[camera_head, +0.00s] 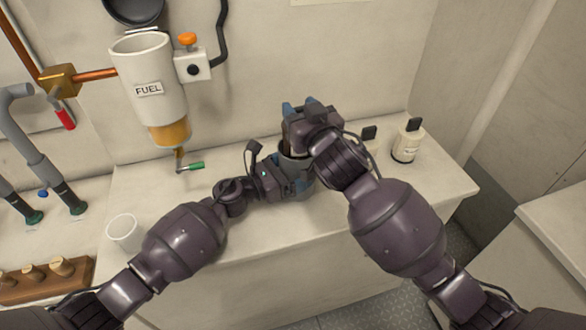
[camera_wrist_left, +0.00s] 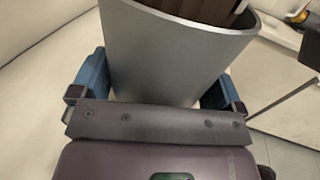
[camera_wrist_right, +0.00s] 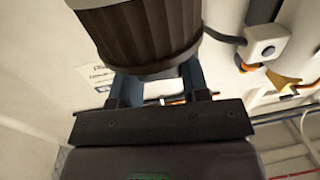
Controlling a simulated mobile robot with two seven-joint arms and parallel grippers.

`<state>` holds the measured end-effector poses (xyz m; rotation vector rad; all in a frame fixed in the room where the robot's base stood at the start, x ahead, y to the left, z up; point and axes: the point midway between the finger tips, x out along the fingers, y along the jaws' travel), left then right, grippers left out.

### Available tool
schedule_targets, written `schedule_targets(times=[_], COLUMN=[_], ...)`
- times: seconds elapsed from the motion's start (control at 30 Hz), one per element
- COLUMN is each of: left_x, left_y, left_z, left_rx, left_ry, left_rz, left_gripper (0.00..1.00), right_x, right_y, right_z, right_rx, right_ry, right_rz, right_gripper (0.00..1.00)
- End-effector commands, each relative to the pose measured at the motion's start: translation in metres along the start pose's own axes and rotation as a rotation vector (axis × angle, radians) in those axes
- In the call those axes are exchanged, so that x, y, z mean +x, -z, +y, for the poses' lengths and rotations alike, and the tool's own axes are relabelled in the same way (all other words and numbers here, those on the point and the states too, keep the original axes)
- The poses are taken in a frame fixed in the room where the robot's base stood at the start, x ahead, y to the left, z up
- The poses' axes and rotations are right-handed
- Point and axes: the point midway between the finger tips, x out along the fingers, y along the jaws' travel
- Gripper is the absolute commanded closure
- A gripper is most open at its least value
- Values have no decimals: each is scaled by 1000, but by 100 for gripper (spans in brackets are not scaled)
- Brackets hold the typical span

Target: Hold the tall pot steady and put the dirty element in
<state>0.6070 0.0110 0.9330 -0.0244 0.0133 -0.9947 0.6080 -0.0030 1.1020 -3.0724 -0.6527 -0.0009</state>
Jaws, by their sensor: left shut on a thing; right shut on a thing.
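The tall pot (camera_wrist_left: 165,60) is a smooth grey metal cylinder with an open top. My left gripper (camera_head: 284,176) is shut around its side and holds it upright at the bench; the pot fills the left wrist view between the blue fingers. The dirty element (camera_wrist_right: 150,35) is a brown pleated cylinder with a grey end cap. My right gripper (camera_head: 300,106) is shut on it above the pot. In the left wrist view the element's brown pleats (camera_wrist_left: 205,10) show within the pot's mouth, behind the near rim. How deep it sits is hidden.
A fuel filter housing (camera_head: 150,85) with a green-handled drain hangs on the wall at left. A white cup (camera_head: 124,232) and a wooden rack of plugs (camera_head: 35,278) are at left. The bench front is clear.

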Motion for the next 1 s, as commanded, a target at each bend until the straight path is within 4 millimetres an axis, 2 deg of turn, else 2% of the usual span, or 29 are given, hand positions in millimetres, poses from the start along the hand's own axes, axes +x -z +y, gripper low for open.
schedule_targets(times=[0.4, 0.43, 0.6, 0.63, 1.0], left_x=[0, 0, 0, 0, 0], left_y=[0, 0, 0, 0, 0], left_z=[0, 0, 0, 0, 0], left_rx=[0, 0, 0, 0, 0], left_ry=[0, 0, 0, 0, 0], left_rz=[0, 0, 0, 0, 0], left_gripper=[34, 34, 34, 34, 34], right_x=[0, 0, 0, 0, -6], right_y=[-4, -4, -4, -4, -5], right_z=[0, 0, 0, 0, 0], right_rx=[-1, -1, 0, 0, 1], right_ry=[0, 0, 0, 0, 0], right_rz=[0, 0, 0, 0, -2], right_gripper=[100, 56, 30, 28, 28])
